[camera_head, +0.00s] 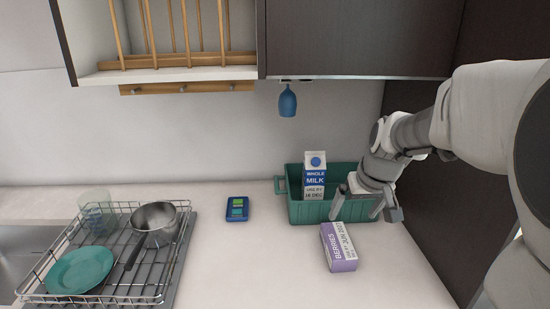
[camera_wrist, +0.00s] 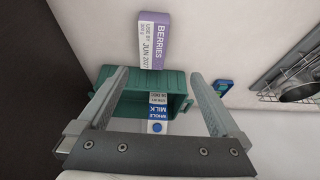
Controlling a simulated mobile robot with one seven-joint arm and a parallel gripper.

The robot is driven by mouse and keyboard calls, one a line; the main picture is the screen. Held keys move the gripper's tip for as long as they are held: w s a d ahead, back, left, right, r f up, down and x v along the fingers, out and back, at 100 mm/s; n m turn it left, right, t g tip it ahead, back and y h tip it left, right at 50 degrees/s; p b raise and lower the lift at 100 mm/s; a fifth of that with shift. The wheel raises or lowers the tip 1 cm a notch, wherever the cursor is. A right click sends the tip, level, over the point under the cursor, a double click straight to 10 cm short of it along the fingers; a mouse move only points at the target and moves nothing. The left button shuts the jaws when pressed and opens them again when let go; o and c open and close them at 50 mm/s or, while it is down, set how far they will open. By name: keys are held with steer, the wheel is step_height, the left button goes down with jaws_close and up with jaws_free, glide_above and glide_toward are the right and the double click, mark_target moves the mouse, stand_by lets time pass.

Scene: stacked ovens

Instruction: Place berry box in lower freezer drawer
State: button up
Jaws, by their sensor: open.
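The berry box (camera_head: 338,248), purple and white with "BERRIES" on it, lies on the counter in front of the green crate (camera_head: 307,211). It also shows in the wrist view (camera_wrist: 153,40), beyond my fingertips. My gripper (camera_head: 356,211) is open and empty, over the right part of the crate, behind and slightly right of the box. In the wrist view its two fingers (camera_wrist: 158,78) are spread wide, with the crate and a milk carton (camera_wrist: 157,113) seen between them. The lower freezer drawer is not in view.
The milk carton stands in the crate. A blue device (camera_head: 237,209) lies on the counter to the left. A dish rack (camera_head: 160,282) with a plate, pan and glass is at far left. A dark tall panel (camera_head: 425,190) bounds the right.

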step_height(320, 180, down, 4)
steer(key=w+d, duration=0.2)
steer(key=w, duration=0.1)
steer(key=b, duration=0.2)
glide_toward(338, 240)
steer(key=x, duration=0.5)
steer(key=shift+s+d+f, duration=0.15)
steer(key=shift+s+d, duration=0.05)
steer(key=shift+s, duration=0.2)
steer(key=shift+w+x, duration=0.2)
steer(key=shift+x, duration=1.2)
steer(key=shift+w+x, duration=0.15)
steer(key=shift+x, duration=1.3)
steer(key=shift+a, duration=0.1)
steer(key=c, duration=1.4)
steer(key=shift+r, duration=0.2)
jaws_close()
steer(key=shift+r, duration=0.1)
